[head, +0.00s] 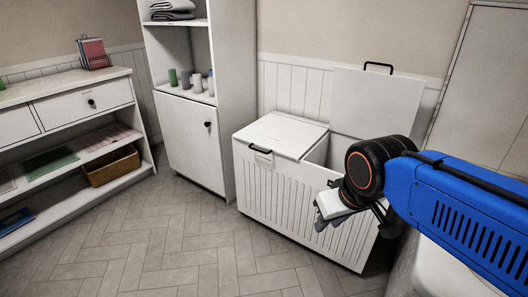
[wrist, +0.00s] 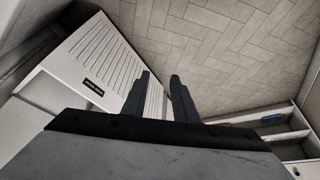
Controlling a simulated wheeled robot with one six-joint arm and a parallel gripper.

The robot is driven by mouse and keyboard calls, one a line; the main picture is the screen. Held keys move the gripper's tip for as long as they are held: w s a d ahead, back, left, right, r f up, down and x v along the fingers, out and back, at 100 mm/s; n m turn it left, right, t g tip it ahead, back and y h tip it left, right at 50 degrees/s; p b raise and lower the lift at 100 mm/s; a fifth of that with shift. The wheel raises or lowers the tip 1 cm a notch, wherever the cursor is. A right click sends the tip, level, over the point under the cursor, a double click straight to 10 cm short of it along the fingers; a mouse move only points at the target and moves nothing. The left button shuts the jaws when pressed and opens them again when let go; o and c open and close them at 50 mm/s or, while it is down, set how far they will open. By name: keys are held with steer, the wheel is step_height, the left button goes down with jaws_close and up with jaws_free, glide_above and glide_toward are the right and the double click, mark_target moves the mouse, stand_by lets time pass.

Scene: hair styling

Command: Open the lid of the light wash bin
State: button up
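A white double laundry bin (head: 290,197) with a ribbed front stands against the wall in the head view. Its left lid (head: 284,134) is shut, with a black handle (head: 260,150) at the front edge. Its right lid (head: 375,104) stands upright, open, with a black handle on top, and shows part of the compartment below. My gripper (head: 325,219) is in front of the bin's right half, pointing away from both lids. In the wrist view my gripper (wrist: 160,75) has its fingers apart with nothing between them. The bin (wrist: 104,57) shows at left with a dark label, too small to read.
A tall white cabinet (head: 190,140) stands just left of the bin. A shelf unit (head: 80,115) with a wicker basket (head: 111,166) is at the far left. The tiled floor (head: 170,235) in front of the bin is clear. A white surface (head: 445,270) is at lower right.

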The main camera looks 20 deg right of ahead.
steer(key=w+d+f+n+g+h, duration=0.15)
steer(key=w+h, duration=0.25)
steer(key=w, duration=0.9)
steer(key=w+d+n+g+h, duration=0.15)
steer(key=w+h, duration=0.35)
steer(key=w, duration=0.9)
steer(key=w+a+f+n+t+h, duration=0.2)
steer(key=w+a+f+t, duration=0.25)
steer(key=w+a, duration=0.5)
steer(key=w+a+f+n+t+h, duration=0.1)
steer(key=w+a+f+n+t, duration=0.4)
steer(key=w, duration=0.8)
steer(key=w+d+f, duration=0.1)
steer(key=w+d, duration=0.2)
steer(key=w+d+f+m+g, duration=0.1)
steer(key=w+d+f, duration=0.1)
steer(key=w+d, duration=0.1)
steer(key=w+d+f+m, duration=0.1)
steer(key=w+d, duration=0.3)
steer(key=d, duration=0.1)
steer(key=shift+f+g, duration=0.15)
steer(key=shift+g, duration=0.1)
steer(key=shift+f, duration=0.1)
jaws_close()
